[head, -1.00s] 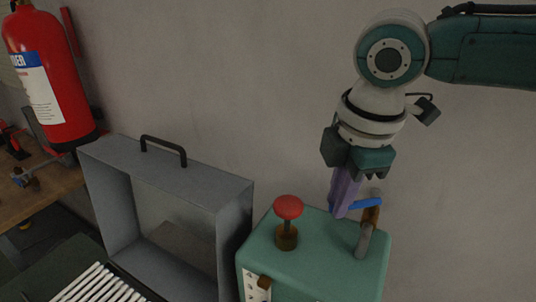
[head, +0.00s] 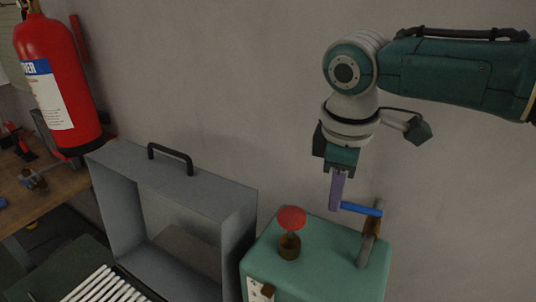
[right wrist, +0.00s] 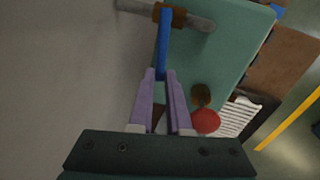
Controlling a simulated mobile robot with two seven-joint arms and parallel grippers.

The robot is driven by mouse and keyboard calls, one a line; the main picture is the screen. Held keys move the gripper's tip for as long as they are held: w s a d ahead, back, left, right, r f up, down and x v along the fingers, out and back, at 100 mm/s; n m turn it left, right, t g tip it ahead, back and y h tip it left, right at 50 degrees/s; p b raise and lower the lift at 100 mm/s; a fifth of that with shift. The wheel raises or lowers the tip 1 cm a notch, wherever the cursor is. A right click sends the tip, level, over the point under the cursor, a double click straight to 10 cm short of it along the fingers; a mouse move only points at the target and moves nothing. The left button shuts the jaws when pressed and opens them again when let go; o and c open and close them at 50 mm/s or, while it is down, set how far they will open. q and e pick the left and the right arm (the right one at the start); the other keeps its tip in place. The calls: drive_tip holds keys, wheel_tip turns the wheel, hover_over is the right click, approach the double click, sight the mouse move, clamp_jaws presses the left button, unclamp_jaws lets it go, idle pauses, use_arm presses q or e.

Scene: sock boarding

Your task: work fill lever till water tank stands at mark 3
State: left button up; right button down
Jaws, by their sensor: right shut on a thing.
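The fill lever (head: 361,209) is a blue bar on a brown pivot at a grey post, on top of a teal box (head: 325,262). My right gripper (head: 336,206) points down with its purple fingers at the lever's free left end. In the right wrist view the fingers (right wrist: 161,82) are closed about the end of the blue lever (right wrist: 162,42). A pale plate (head: 257,291) with dark marks is on the box's front, cut by the frame's lower edge. I cannot read a water level or mark 3. My left gripper is out of view.
A red mushroom-shaped knob (head: 291,218) stands on the box left of the lever. A grey open-fronted case (head: 215,190) with a black handle stands beside the box. White rods (head: 100,288) lie at the lower left. A fire extinguisher (head: 58,90) is at the far left.

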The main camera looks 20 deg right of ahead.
drive_tip(key=shift+w+d+m, duration=0.3)
drive_tip(key=shift+w+m, duration=0.05)
drive_tip(key=shift+m, duration=0.45)
drive_tip(key=c, duration=0.9)
unclamp_jaws()
drive_tip(key=shift+o, duration=0.2)
wheel_tip(320, 180, up, 10)
drive_tip(key=s+a+b, duration=0.1)
drive_tip(key=shift+a+f, duration=0.15)
drive_tip(key=shift+a, duration=0.1)
drive_tip(key=shift+s, duration=0.15)
